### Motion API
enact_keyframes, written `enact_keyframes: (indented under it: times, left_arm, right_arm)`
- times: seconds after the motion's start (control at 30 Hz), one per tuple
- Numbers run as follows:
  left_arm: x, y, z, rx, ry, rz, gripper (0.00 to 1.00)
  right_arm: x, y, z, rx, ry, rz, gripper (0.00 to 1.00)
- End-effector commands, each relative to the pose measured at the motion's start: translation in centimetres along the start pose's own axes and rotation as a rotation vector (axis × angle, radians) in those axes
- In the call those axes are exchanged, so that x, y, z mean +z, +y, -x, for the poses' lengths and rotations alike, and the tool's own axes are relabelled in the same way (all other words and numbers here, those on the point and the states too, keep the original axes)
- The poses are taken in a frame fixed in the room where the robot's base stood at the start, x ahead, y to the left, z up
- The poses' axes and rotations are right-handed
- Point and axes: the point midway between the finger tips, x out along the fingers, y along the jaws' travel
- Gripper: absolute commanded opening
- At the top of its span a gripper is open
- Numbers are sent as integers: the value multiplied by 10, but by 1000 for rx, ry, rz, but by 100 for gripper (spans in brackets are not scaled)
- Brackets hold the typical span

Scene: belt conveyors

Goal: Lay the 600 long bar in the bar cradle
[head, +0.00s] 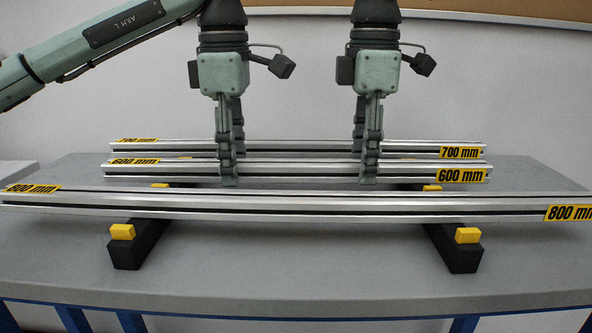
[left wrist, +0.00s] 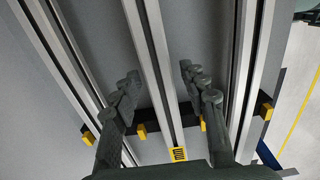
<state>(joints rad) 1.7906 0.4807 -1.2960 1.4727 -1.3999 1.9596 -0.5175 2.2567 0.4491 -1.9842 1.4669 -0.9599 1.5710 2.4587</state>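The 600 mm bar (head: 300,169) is a silver slotted profile with yellow labels, lying in the middle of three parallel bars. My left gripper (head: 234,168) and right gripper (head: 363,167) reach down over it, left and right of its middle, with fingers in front of and behind it. In the left wrist view, the 600 mm bar (left wrist: 152,60) runs between my left gripper's spread fingers (left wrist: 158,80), with gaps on both sides. My right gripper's fingers also stand apart. Whether the bar cradle is in view, I cannot tell.
The 800 mm bar (head: 300,203) lies in front and the 700 mm bar (head: 300,149) behind. Black supports (head: 455,247) with yellow blocks (head: 467,235) carry the bars on a grey table (head: 300,265). The table's front strip is clear. A wall stands behind.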

Motion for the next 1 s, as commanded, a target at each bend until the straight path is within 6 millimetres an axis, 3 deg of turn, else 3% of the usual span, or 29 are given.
enact_keyframes:
  times: [0.07,0.3,0.77,1.0]
  left_arm:
    - [0,0,0,0,0,0,30]
    - [0,0,0,0,0,0,0]
    - [0,0,2,1,-1,0,0]
    - [0,0,18,1,-1,-1,0]
  right_arm:
    - [0,0,0,0,0,0,30]
    - [0,0,0,0,0,0,0]
    - [0,0,2,2,1,0,0]
    - [0,0,18,2,1,0,0]
